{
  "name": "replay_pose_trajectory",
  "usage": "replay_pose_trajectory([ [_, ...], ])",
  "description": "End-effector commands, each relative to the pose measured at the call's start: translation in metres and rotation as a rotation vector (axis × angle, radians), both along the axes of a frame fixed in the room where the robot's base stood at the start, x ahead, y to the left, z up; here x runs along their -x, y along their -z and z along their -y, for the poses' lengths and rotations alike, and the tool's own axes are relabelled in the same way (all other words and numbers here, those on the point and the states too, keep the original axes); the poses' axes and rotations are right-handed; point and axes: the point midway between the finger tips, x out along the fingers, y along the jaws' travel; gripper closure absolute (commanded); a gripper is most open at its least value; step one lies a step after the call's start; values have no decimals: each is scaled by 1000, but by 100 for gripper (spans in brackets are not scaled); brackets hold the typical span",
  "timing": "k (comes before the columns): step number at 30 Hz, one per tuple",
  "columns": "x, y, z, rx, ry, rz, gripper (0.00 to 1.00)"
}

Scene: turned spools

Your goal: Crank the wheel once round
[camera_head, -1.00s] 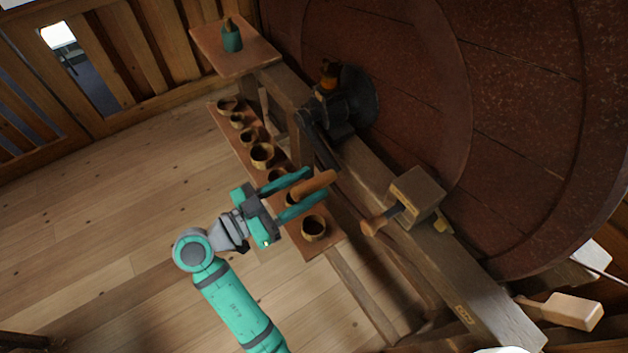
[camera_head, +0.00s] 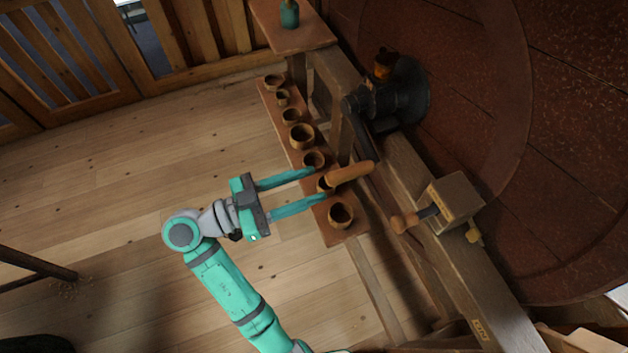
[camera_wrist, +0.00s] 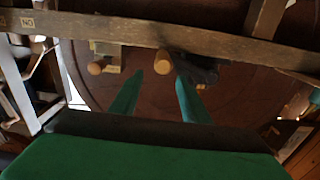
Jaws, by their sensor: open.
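The big dark-red wheel (camera_head: 560,130) fills the upper right of the head view. Its black hub (camera_head: 403,97) carries a dark crank arm (camera_head: 362,130) that ends in a wooden handle (camera_head: 351,172). The handle's end also shows in the wrist view (camera_wrist: 163,68), between the fingers in the picture. My gripper (camera_head: 318,184) is open. In the head view its teal fingertips stop just left of the handle, apart from it or barely overlapping; I cannot tell whether they touch. The wrist view also shows my gripper (camera_wrist: 161,88) with nothing held.
A wooden block (camera_head: 457,198) with a second turned handle (camera_head: 405,222) sits on the beam right of the crank. A plank shelf (camera_head: 352,236) with several wooden bowls lies below. A teal jar (camera_head: 289,14) stands on a corner shelf (camera_head: 292,38). The floor at left is open.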

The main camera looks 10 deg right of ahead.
Motion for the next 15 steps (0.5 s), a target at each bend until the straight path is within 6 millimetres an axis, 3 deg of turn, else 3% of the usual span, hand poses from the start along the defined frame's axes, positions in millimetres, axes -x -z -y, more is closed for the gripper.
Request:
replay_pose_trajectory([
  [10,-8,17,19,8,1,-39,57],
  [15,-12,16,43,9,2,-39,57],
])
